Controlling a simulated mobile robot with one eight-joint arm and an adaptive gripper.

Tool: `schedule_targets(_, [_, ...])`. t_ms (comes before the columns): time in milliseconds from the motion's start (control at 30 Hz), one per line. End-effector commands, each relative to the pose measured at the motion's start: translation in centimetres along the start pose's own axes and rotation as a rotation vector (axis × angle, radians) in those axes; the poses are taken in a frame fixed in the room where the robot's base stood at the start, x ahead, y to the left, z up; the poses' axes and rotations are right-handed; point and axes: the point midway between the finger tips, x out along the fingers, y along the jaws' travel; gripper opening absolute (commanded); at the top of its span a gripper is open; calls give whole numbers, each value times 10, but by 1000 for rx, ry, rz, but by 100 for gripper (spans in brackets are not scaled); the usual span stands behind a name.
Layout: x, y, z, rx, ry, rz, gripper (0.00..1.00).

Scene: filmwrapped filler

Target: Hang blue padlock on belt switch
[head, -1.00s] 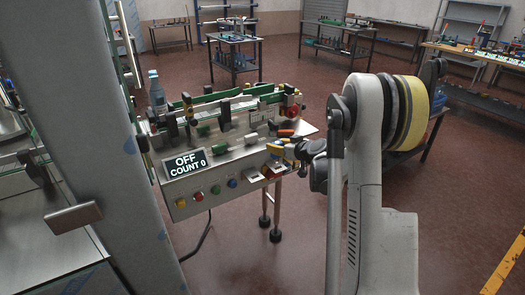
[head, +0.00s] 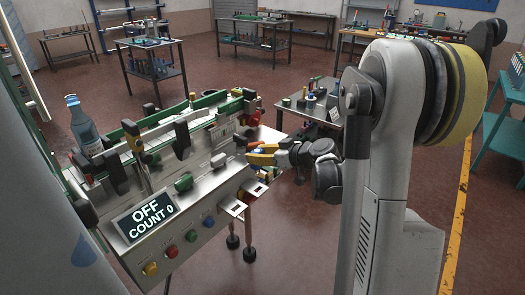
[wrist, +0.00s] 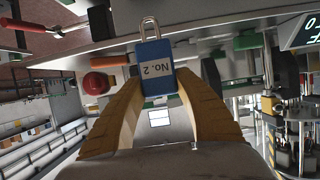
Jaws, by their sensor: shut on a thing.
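The blue padlock (wrist: 156,66) is between the tips of my yellow gripper fingers (wrist: 157,92) in the wrist view. Its silver shackle points to the top of the picture, and a "No. 2" label faces the camera. In the head view a red part (head: 252,112) shows at the machine's right end, partly hidden.
The conveyor machine's display (head: 150,214) reads "OFF COUNT 0", above coloured buttons. A bottle (head: 82,125) stands at its far left end. A dark table (head: 318,112) with small items is behind my arm. Open floor lies in front of the machine at right.

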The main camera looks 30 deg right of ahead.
Motion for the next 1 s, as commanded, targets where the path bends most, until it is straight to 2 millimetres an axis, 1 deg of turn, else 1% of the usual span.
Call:
schedule_targets(500, [0,-1,1,0,1,-2,0])
schedule_targets(667, [3,-1,7,0,1,-2,0])
schedule_targets(1000, [11,-1,28,0,1,-2,0])
